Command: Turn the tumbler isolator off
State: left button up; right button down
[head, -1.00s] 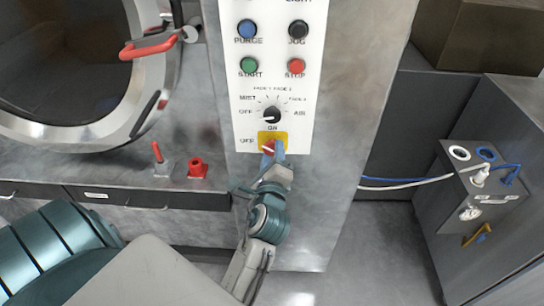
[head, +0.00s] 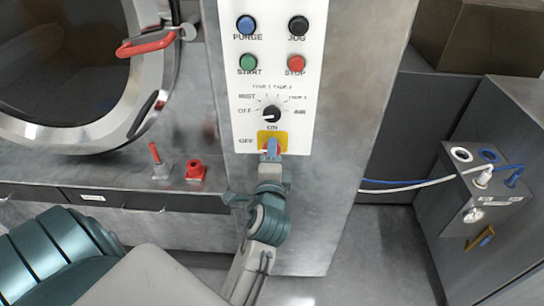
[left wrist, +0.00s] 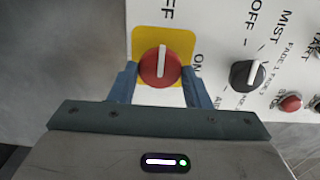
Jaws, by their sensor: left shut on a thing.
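The tumbler isolator is a red round knob (left wrist: 160,68) with a white bar, on a yellow plate (left wrist: 143,40) low on the white control panel. In the left wrist view the bar stands upright, lined up towards the OFF label at the top; ON is to the right. In the head view the knob (head: 265,149) is partly hidden by my fingers. My left gripper (head: 271,153) reaches up from below. Its two blue fingers, also in the left wrist view (left wrist: 160,85), are shut on the knob's sides. My right gripper is out of view.
A black selector knob (head: 272,114) sits just above the isolator, with coloured push buttons higher up. A red lever (head: 155,153) and a red fitting (head: 196,171) stand on the ledge at left. A grey box with hoses (head: 484,180) is at right.

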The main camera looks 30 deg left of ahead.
pick_arm(q)
jog(key=shift+r, duration=0.15)
jog(key=o, duration=0.9)
jog(key=shift+w, duration=0.1)
